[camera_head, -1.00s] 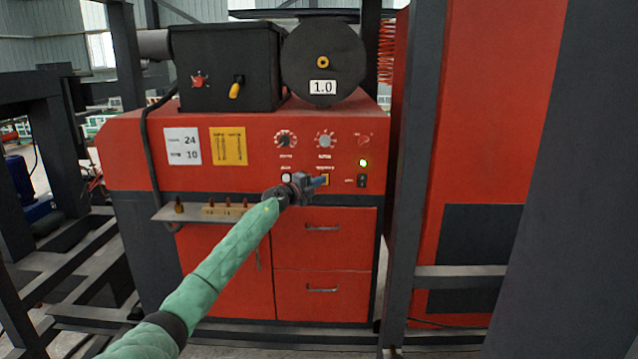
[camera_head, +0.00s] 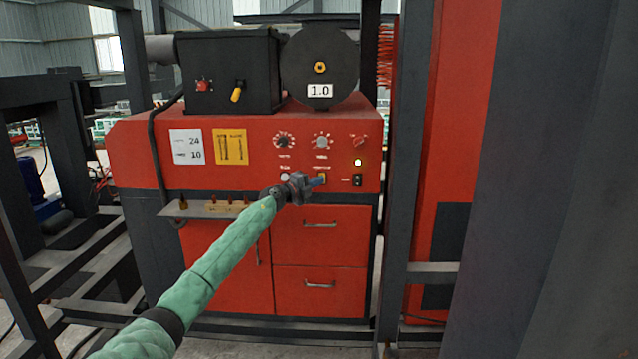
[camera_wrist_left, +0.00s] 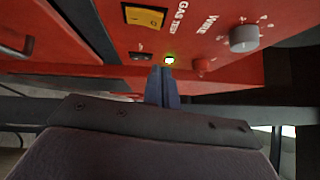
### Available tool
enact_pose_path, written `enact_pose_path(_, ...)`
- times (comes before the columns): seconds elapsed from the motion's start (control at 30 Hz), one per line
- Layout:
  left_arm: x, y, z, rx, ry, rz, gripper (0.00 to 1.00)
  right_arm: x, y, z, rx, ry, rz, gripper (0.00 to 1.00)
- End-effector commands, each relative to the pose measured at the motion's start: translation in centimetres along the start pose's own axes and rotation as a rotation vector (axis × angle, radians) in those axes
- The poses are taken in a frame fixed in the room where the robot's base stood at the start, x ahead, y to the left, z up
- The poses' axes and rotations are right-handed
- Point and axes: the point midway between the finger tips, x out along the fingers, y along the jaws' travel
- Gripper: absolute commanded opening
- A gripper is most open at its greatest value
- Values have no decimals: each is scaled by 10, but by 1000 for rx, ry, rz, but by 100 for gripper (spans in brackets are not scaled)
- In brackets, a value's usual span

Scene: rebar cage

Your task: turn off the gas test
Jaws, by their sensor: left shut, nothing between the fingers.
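The gas test switch (camera_wrist_left: 143,16) is a dark rocker in a yellow frame, with the words GAS TEST beside it in the left wrist view. In the head view the yellow-framed switch (camera_head: 323,175) is partly hidden behind my left fingertips. My left gripper (camera_head: 316,182) is shut and empty in front of the red panel. In the wrist view its fingertips (camera_wrist_left: 163,74) point at the panel just below a lit lamp (camera_wrist_left: 169,59) and a black switch (camera_wrist_left: 140,56), apart from the yellow-framed switch. Contact cannot be told. My right gripper is out of view.
The panel carries two round knobs (camera_head: 283,140), a red knob (camera_head: 360,141) and a white button (camera_head: 285,178). A narrow shelf (camera_head: 195,209) with small fittings juts out below at left. Dark upright posts (camera_head: 398,170) stand close on the right.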

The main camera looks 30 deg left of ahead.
Motion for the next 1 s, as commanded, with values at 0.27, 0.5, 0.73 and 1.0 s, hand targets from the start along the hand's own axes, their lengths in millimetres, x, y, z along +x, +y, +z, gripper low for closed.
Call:
enact_pose_path(0.27,-40,-3,2,6,-1,2,0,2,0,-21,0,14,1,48)
enact_pose_path(0.5,-69,-8,2,6,0,2,0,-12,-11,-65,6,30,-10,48)
enact_pose_path(0.73,-90,-13,2,4,-1,0,0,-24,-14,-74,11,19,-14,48)
enact_pose_path(1.0,-96,-16,2,3,0,0,0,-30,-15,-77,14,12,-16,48)
